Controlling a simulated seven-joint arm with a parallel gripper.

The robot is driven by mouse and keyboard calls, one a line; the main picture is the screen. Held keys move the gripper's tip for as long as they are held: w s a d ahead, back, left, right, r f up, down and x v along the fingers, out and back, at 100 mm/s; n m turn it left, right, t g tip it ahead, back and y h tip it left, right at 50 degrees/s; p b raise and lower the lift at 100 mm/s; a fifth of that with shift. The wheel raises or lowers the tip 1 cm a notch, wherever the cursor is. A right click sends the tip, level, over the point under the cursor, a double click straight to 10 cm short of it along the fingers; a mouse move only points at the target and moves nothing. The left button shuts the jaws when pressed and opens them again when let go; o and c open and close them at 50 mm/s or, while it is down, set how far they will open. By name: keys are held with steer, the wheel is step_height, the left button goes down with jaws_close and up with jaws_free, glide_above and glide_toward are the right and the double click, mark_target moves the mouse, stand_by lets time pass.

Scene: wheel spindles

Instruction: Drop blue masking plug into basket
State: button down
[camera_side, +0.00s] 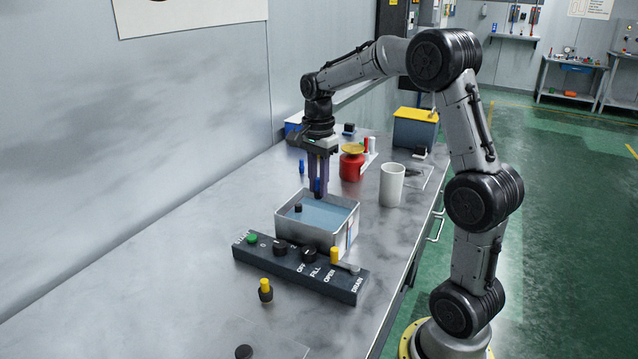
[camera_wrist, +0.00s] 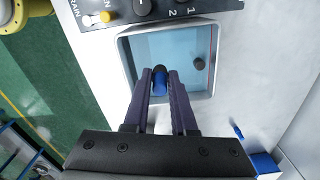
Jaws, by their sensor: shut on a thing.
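My gripper (camera_side: 318,188) is shut on a blue masking plug (camera_side: 317,185). The plug also shows between the fingertips in the wrist view (camera_wrist: 159,79). The gripper points down over the back part of a grey, open-topped container with a blue inside (camera_side: 345,238), which seems to be the basket. The container's rim also shows in the wrist view (camera_wrist: 213,60). A black plug (camera_side: 298,207) is inside the container and also shows in the wrist view (camera_wrist: 199,63). The plug's exact height above the container floor is hard to tell.
A dark labelled control panel (camera_side: 300,266) with knobs lies in front of the container. Another blue plug (camera_side: 301,167) stands behind it. A red can (camera_side: 352,165) and a white cup (camera_side: 391,185) stand to the right. A yellow-topped plug (camera_side: 265,290) stands nearer the camera.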

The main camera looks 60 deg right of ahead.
mark_target(319, 198)
steer(key=shift+f, duration=0.1)
steer(key=shift+f, duration=1.6)
steer(key=c, duration=0.6)
jaws_free()
steer(key=shift+c, duration=0.2)
